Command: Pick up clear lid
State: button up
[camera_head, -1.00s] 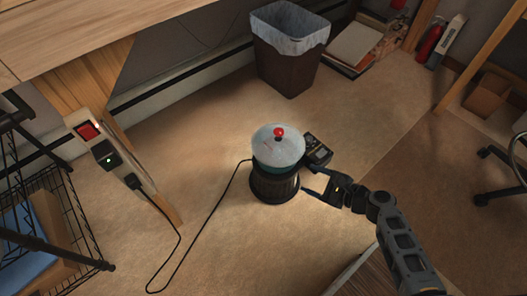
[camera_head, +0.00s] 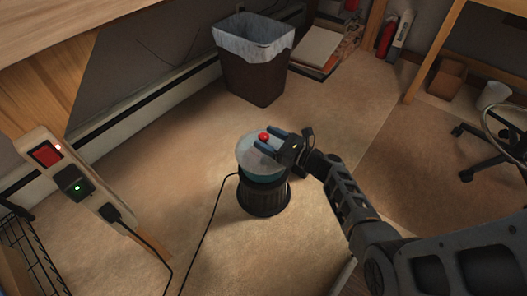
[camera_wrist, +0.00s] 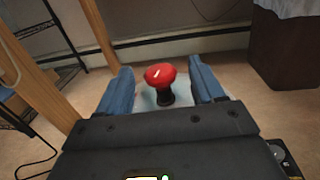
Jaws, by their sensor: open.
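The clear lid (camera_head: 250,154) is a pale, see-through dome with a red knob (camera_head: 263,136) on a short black stem. It sits on a dark ribbed round appliance (camera_head: 264,196) on the floor. My gripper (camera_head: 268,145) is over the lid, with its fingers on both sides of the knob. In the wrist view the knob (camera_wrist: 160,75) stands between the two open blue fingers, with a gap on each side. Only a little of the lid (camera_wrist: 148,97) shows there, behind my gripper's dark body.
A lined trash bin (camera_head: 254,75) stands behind the appliance. A black cord (camera_head: 207,225) runs from the appliance across the floor at left. A power strip (camera_head: 85,190) is on a wooden post at left. A wheeled chair (camera_head: 490,150) is at right. Open carpet surrounds the appliance.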

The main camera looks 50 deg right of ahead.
jog(key=shift+w+a, duration=0.1)
jog(key=shift+w, duration=1)
jog(key=shift+c, duration=0.4)
grip_shut()
